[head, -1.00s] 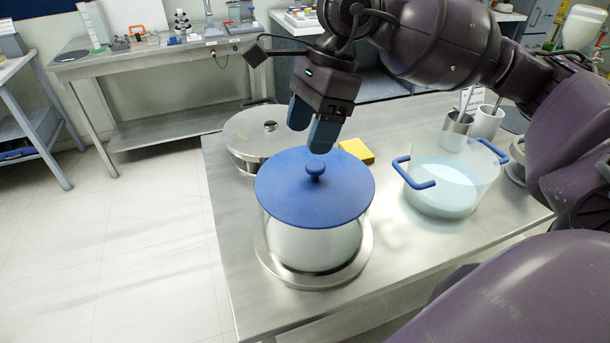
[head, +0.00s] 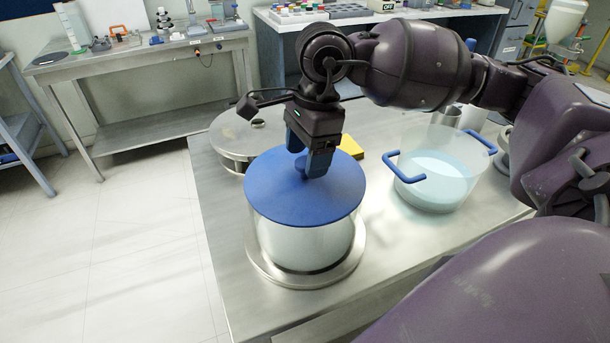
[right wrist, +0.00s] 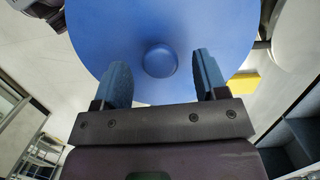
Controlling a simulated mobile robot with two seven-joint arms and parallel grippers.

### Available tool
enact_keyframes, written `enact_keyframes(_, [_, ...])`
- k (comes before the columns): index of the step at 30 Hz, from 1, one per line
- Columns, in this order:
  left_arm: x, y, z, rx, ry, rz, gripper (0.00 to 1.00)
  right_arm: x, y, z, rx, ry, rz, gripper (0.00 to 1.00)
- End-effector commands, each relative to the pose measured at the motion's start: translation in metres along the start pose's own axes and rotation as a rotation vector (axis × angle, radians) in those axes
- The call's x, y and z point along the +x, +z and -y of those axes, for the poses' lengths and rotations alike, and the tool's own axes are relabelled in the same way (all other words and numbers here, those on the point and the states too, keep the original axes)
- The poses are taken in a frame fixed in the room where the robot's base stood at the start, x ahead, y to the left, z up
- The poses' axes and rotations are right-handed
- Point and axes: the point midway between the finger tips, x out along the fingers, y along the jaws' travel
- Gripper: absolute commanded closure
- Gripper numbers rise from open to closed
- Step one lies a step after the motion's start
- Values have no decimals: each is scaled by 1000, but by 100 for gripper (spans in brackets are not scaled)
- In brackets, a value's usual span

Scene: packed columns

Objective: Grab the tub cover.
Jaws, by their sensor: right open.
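The tub cover (head: 275,195) is a round blue lid with a small round knob (right wrist: 160,60) at its centre. It lies on a whitish, translucent tub (head: 305,245), which stands on a round metal base (head: 258,265) on the table. My right gripper (head: 308,168) is low over the cover, with its blue fingers at the knob. In the right wrist view the fingers are apart, one on each side of the knob, and the knob is a little beyond the tips. In the head view a finger partly hides the knob. My left gripper is not in view.
A clear pot with blue handles (head: 440,175) holds bluish liquid on the right of the metal table (head: 215,205). A round metal lidded vessel (head: 235,135) and a yellow block (head: 350,147) stand behind the tub. Metal cups are at the back right.

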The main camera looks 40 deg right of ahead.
Motion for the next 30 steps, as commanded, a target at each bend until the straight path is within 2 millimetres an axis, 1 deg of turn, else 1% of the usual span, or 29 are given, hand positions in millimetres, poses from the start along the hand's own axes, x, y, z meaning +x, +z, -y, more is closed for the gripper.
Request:
enact_keyframes(1, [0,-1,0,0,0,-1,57,7,0,0,0,1,1,34])
enact_keyframes(3, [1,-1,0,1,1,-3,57,15,0,0,0,1,1,34])
enact_keyframes(6, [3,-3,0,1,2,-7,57,22,0,0,0,1,1,34])
enact_keyframes(14, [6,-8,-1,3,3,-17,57,24,0,0,0,-1,1,34])
enact_keyframes(17, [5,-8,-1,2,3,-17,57,24,0,0,0,-1,1,48])
enact_keyframes(25, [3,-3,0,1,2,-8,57,24,0,0,0,-1,1,89])
enact_keyframes(30, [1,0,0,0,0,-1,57,24,0,0,0,-2,1,90])
